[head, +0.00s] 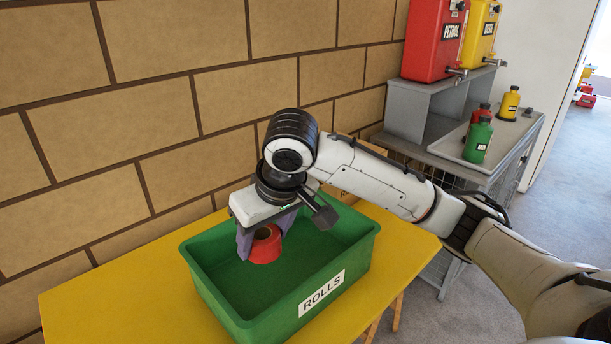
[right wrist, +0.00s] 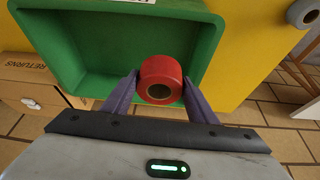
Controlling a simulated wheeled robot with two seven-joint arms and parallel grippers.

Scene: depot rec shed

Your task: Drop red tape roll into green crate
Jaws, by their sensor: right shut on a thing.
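The red tape roll (head: 265,246) is between the fingers of my right gripper (head: 262,240), which is shut on it. In the right wrist view the roll (right wrist: 160,80) shows its open core, with a purple finger on each side. My right gripper holds it over the green crate (head: 330,294), which is labelled ROLLS. The crate also shows in the right wrist view (right wrist: 70,58), and its inside looks empty where visible. Part of the crate is hidden behind my gripper and arm. My left gripper is not in view.
The crate stands on a yellow table (head: 95,305) against a block wall. A cardboard box labelled RETURNS (right wrist: 30,82) is behind the crate. A grey roll (right wrist: 302,13) shows at the wrist view's edge. A grey shelf unit (head: 412,110) with bottles and cans stands right.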

